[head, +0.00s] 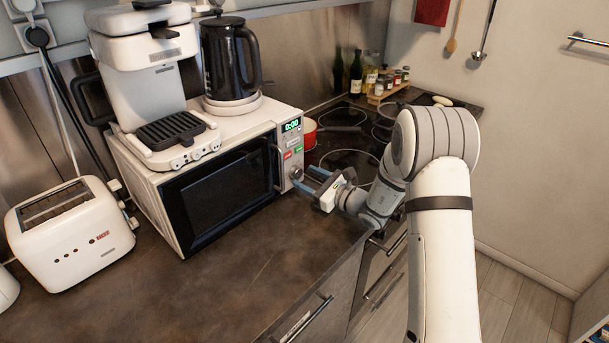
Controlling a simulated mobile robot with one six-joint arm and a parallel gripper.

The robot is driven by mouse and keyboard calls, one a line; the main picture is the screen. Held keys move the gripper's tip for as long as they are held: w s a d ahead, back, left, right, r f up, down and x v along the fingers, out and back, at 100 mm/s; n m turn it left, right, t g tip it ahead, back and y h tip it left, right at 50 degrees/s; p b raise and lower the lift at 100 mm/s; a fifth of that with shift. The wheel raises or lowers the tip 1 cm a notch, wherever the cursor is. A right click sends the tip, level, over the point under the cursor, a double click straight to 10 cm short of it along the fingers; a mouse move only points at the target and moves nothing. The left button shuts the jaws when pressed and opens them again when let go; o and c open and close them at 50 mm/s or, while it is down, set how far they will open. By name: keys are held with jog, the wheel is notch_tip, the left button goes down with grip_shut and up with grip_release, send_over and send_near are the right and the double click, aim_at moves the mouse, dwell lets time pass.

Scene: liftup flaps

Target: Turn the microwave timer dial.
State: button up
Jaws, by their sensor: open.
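The white microwave (150,205) stands on the dark counter with its dark-windowed door shut. Its control panel (290,140) is at the right of the front, with a green display reading what looks like 0:00 and small coloured buttons. The timer dial (297,173) is a small round knob low on the panel. My gripper (308,178) reaches in from the right with its bluish fingers open, pointing at the dial. The fingertips are close to the dial; I cannot tell whether they touch it. Nothing shows between the fingers.
A coffee machine (145,70) and a black kettle (230,60) stand on the microwave. A white toaster (70,235) is at the left. A red pot (309,133) and the hob (350,160) lie behind my gripper. The counter in front of the microwave is clear.

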jog(key=shift+x, duration=0.9)
jog(key=shift+c, duration=0.4)
jog(key=c, duration=0.9)
